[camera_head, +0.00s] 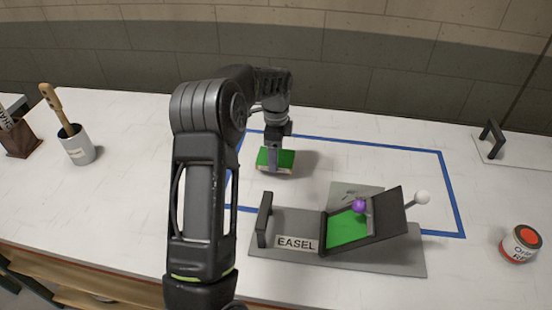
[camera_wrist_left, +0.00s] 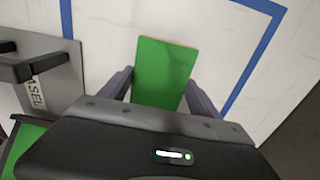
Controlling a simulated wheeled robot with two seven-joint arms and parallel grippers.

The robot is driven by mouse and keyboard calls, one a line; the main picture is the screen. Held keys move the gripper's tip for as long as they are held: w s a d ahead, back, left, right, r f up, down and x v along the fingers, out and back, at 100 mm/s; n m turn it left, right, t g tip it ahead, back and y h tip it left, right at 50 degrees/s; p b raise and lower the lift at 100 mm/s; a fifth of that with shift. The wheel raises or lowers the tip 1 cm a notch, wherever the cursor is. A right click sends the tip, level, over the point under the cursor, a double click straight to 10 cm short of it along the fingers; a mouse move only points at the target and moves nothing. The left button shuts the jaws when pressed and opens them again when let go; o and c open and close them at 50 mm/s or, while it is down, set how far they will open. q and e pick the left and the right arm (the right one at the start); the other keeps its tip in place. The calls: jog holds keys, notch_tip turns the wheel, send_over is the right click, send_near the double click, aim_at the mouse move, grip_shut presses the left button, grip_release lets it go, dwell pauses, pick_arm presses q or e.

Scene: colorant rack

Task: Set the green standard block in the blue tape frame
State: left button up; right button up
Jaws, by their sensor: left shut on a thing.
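The green block (camera_head: 284,158) is a flat piece with a bright green top and a pale edge. It is inside the blue tape frame (camera_head: 452,190), near the frame's left side, at or just above the table; I cannot tell if it touches. My left gripper (camera_head: 273,160) comes down from above and is shut on the block. In the left wrist view the block (camera_wrist_left: 165,70) sits between the two fingers (camera_wrist_left: 158,95), and the blue tape (camera_wrist_left: 250,65) shows to its right and above. My right gripper is not in view.
A paint can (camera_head: 521,243) stands at right, a brush cup (camera_head: 77,146) at left. The frame's middle back is clear.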

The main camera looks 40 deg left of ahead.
pick_arm(q)
notch_tip(320, 180, down, 2)
jog(key=shift+f, duration=0.2)
jog(key=shift+f, duration=0.1)
jog(key=shift+f, duration=0.15)
jog(key=o, duration=1.4)
jog(key=shift+r, duration=0.2)
jog(key=shift+r, duration=0.2)
notch_tip(320, 180, up, 12)
jog(key=shift+f+b, duration=0.15)
jog(key=shift+b, duration=0.55)
